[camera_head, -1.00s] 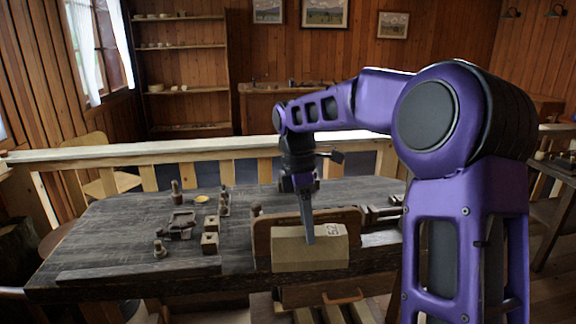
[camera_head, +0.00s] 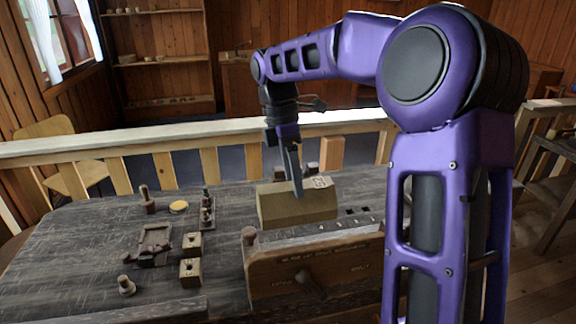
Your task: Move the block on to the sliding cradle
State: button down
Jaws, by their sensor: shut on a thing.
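A pale wooden block (camera_head: 288,207) with a peaked top and a printed mark at its right end is at the middle of the workbench (camera_head: 100,225). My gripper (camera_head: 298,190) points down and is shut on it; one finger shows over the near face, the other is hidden. The block appears just behind a brown wooden vise-like front (camera_head: 335,268) with a handle and marks along its top. Whether the block touches anything below is hidden. I cannot tell for sure which part is the sliding cradle.
Left of the block stand two small holed cubes (camera_head: 191,272), a dark square fixture (camera_head: 153,245), several turned pegs and a yellow disc (camera_head: 179,207). A pale railing (camera_head: 180,144) runs behind the bench. The bench's far left is clear.

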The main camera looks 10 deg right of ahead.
aim_at(293, 201)
jog(key=shift+w+f, duration=0.1)
jog(key=shift+w, duration=0.1)
jog(key=shift+s+f, duration=0.1)
jog(key=shift+f, duration=2.75)
jog(key=shift+f+b, duration=2.35)
jog(key=shift+f, duration=1.9)
jog(key=shift+d+p, duration=0.1)
jog(key=shift+p, duration=0.3)
jog(key=shift+c, duration=0.4)
grip_release()
